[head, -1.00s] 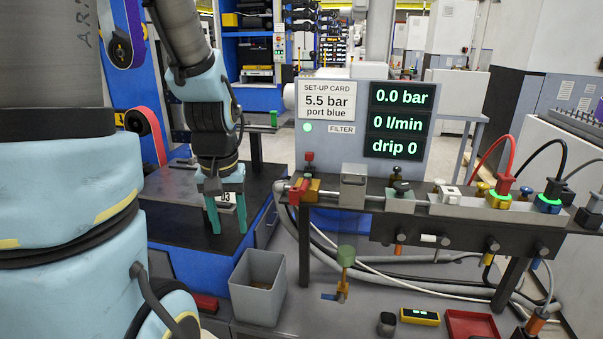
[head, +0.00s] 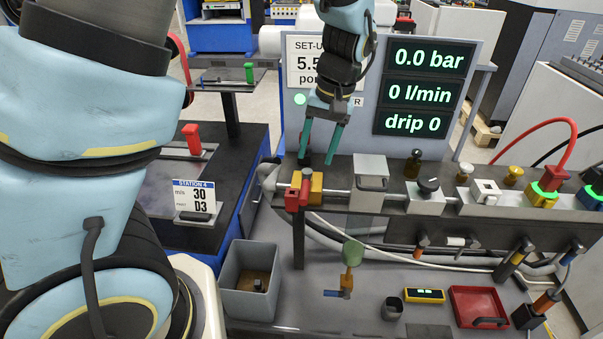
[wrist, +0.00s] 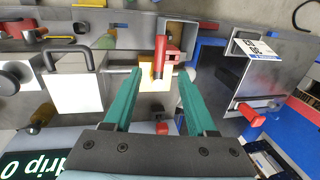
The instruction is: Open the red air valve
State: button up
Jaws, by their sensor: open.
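The red air valve handle (head: 305,188) sits on a yellow valve body (head: 317,186) at the left end of the dark rail. My gripper (head: 317,161) is open and empty, pointing down just behind and above the valve. In the wrist view, the red handle (wrist: 162,54) stands in line with the gap between my open green fingertips (wrist: 159,72), and the yellow body (wrist: 148,78) shows beyond them. No contact with the handle is visible. The display panel (head: 425,92) reads 0.0 bar, 0 l/min and drip 0. My arm partly hides the set-up card (head: 302,65).
A grey box-shaped unit (head: 371,172) and a black-knobbed unit (head: 428,193) stand right of the valve on the rail. Another red handle (head: 192,138) stands on the left table near the Station 4 card (head: 194,200). A grey bin (head: 238,298) and red tray (head: 478,307) are below.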

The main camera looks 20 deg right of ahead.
aim_at(306, 190)
jog(key=f, duration=0.3)
jog(key=a+f+p, duration=0.1)
jog(key=f, duration=0.3)
jog(key=a+f, duration=0.1)
jog(key=f, duration=0.2)
jog(key=shift+w+f+p, duration=0.15)
jog(key=shift+w+p, duration=0.15)
jog(key=shift+w, duration=0.05)
grip_shut()
dwell(0.9)
